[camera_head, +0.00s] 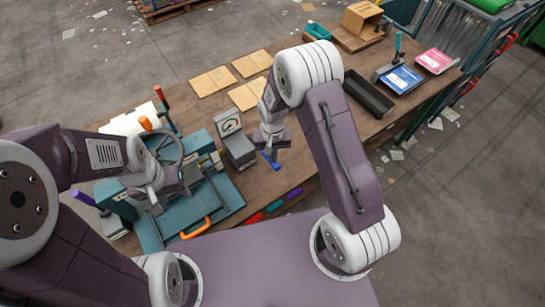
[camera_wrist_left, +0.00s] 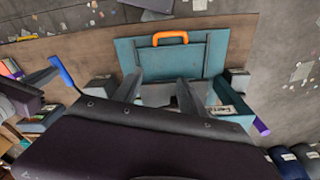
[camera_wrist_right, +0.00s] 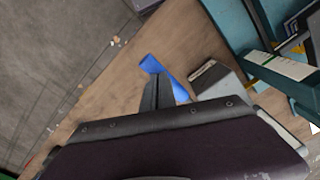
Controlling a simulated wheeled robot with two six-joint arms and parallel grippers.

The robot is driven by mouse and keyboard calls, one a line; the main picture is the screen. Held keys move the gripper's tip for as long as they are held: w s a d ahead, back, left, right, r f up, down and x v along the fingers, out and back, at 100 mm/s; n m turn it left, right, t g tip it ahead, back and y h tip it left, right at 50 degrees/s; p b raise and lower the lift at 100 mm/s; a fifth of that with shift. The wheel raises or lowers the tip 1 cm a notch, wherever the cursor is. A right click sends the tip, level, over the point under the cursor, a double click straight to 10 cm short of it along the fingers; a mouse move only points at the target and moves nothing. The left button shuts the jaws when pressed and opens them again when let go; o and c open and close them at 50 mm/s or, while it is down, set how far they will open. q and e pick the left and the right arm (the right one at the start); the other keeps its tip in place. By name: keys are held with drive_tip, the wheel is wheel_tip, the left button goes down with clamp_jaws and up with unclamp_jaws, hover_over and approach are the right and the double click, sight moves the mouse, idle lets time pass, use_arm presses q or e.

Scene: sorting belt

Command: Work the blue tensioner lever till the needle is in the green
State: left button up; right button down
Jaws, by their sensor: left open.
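The blue tensioner lever (camera_head: 271,160) is beside the grey gauge box (camera_head: 239,150), near the table's front edge. It also shows in the left wrist view (camera_wrist_left: 64,74) and the right wrist view (camera_wrist_right: 163,72). The dial (camera_head: 230,125) has some green on its face, but the needle is too small to read. My right gripper (camera_head: 272,148) is at the lever. Its fingers (camera_wrist_right: 156,90) look closed together, beside the blue bar; whether they touch it I cannot tell. My left gripper (camera_wrist_left: 160,90) is open and empty over the teal machine.
The teal machine's plate (camera_head: 222,190) has an orange handle (camera_head: 196,229) at its front. A black tray (camera_head: 369,94), cardboard pieces (camera_head: 212,81) and a teal-handled stamp (camera_head: 398,48) are farther along the table. Wood is bare right of the lever.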

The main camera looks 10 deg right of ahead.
drive_tip(key=shift+f+b, duration=2.05)
drive_tip(key=shift+f, duration=0.75)
wheel_tip(320, 180, up, 14)
drive_tip(key=p, duration=1.1)
drive_tip(key=shift+f, duration=0.1)
drive_tip(key=shift+w, duration=0.1)
idle(0.7)
